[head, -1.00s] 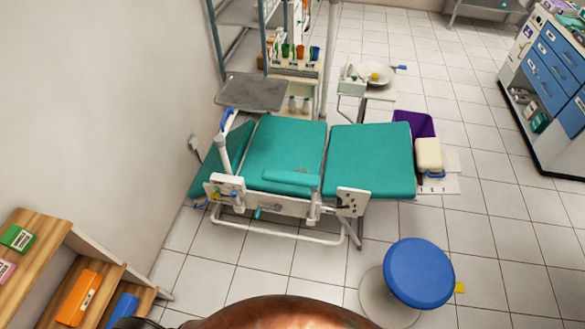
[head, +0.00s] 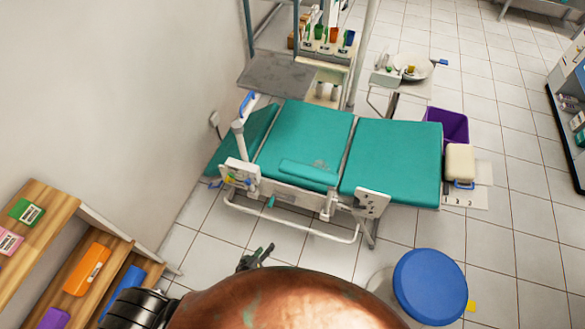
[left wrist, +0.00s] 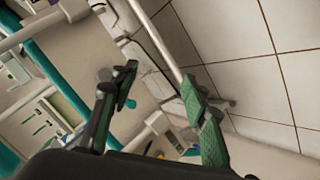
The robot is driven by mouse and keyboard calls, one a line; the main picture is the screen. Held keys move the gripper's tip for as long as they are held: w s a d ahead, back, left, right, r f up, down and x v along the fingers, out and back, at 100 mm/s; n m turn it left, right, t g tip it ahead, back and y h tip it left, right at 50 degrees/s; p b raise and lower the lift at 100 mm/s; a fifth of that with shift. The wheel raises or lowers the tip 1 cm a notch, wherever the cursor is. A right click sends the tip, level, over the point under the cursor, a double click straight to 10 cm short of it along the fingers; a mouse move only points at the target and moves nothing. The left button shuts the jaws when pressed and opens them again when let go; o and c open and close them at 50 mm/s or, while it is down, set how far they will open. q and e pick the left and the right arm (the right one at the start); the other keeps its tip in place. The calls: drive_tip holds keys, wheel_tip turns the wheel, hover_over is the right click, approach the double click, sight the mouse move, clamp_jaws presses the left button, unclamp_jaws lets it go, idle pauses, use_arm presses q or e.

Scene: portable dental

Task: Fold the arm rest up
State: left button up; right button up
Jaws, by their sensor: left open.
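The teal arm rest (head: 308,174) lies along the near side of the teal dental chair (head: 390,165), roughly level with the seat padding. A white upright bracket (head: 328,204) stands at its right end. My left gripper (head: 257,250) is in front of the chair, below and to the left of the arm rest, apart from it. In the left wrist view its two fingers (left wrist: 158,78) are spread and empty, with pale chair parts and floor tiles beyond. I cannot pick out the arm rest clearly in that view. My right gripper is not in view.
A blue round stool (head: 430,287) stands at the near right. A wooden shelf (head: 48,195) with coloured boxes is at the left by the wall. A white lower rail (head: 290,232) runs along the chair's near side. Tiled floor is free between chair and stool.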

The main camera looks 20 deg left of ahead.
use_arm(q)
drive_tip(key=w+d+r+n+t, duration=0.3)
drive_tip(key=w+r+n+t, duration=0.15)
drive_tip(key=w+r, duration=0.95)
drive_tip(key=n+t+y, duration=0.1)
drive_tip(key=n+t, duration=0.2)
drive_tip(key=n, duration=0.2)
approach(293, 168)
drive_tip(key=w+f, duration=0.2)
drive_tip(key=w, duration=0.1)
drive_tip(key=shift+w+a, duration=0.15)
drive_tip(key=shift+n, duration=0.25)
drive_tip(key=w+b, duration=0.1)
drive_tip(key=w, duration=0.5)
drive_tip(key=shift+w, duration=0.35)
drive_tip(key=shift+w+r, duration=0.1)
drive_tip(key=shift+w, duration=0.4)
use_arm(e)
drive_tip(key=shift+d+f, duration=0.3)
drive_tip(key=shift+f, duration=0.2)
use_arm(q)
drive_tip(key=c, duration=0.8)
clamp_jaws()
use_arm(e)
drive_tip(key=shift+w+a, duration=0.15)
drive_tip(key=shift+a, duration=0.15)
